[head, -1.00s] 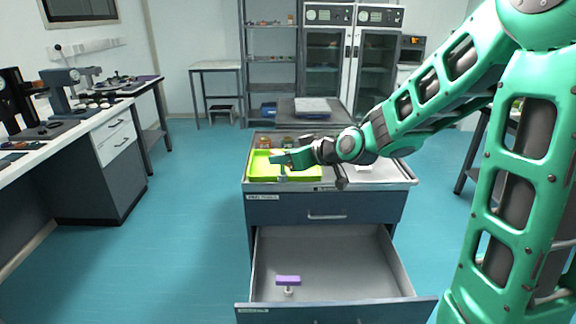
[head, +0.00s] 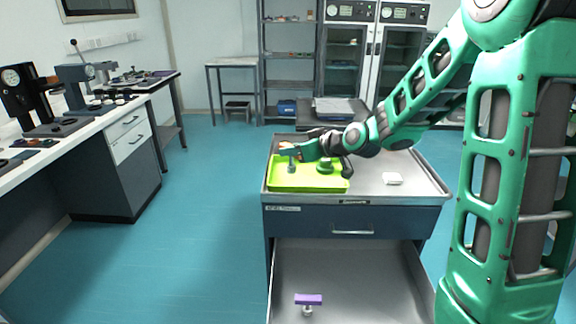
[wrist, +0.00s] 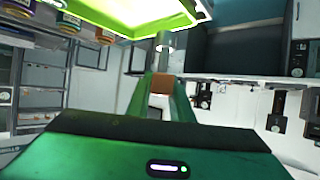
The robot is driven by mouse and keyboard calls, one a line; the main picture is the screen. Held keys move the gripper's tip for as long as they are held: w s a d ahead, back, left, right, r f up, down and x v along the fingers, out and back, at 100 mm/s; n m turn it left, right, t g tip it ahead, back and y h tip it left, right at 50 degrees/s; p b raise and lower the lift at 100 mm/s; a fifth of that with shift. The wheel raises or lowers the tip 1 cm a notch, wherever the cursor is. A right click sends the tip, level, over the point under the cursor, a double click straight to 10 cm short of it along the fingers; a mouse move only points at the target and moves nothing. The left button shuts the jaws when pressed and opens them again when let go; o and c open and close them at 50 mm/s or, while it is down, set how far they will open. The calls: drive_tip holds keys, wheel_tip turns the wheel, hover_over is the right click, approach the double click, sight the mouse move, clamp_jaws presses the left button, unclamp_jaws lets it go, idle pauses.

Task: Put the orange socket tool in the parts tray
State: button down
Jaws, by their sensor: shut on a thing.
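My gripper (head: 291,150) is over the left part of the lime green parts tray (head: 272,184). It is shut on the orange socket tool, whose grey metal socket (head: 291,166) points down. In the wrist view, the tool's orange handle (wrist: 160,84) sits between the fingers, with the metal socket (wrist: 165,42) beyond it. The green tray (wrist: 125,33) shows at the top of that view. I cannot tell whether the socket touches the tray floor. Most of the handle is hidden by the fingers in the head view.
A dark green round item (head: 325,165) is in the tray's right part. A white item (head: 392,179) lies on the cabinet top at the right. The open drawer (head: 365,290) below holds a purple-handled tool (head: 308,299). Bare cabinet top lies right of the tray.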

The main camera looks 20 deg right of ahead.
drive_tip(key=shift+w+d+f, duration=0.25)
drive_tip(key=shift+w+f, duration=0.7)
drive_tip(key=shift+f, duration=0.3)
drive_tip(key=shift+w+d+f, duration=0.2)
drive_tip(key=shift+w+f, duration=0.8)
drive_tip(key=shift+f, duration=0.3)
drive_tip(key=shift+w+d+f, duration=0.25)
drive_tip(key=shift+w+f, duration=0.7)
drive_tip(key=shift+f, duration=0.3)
drive_tip(key=c, duration=1.6)
unclamp_jaws()
drive_tip(key=shift+o, duration=0.2)
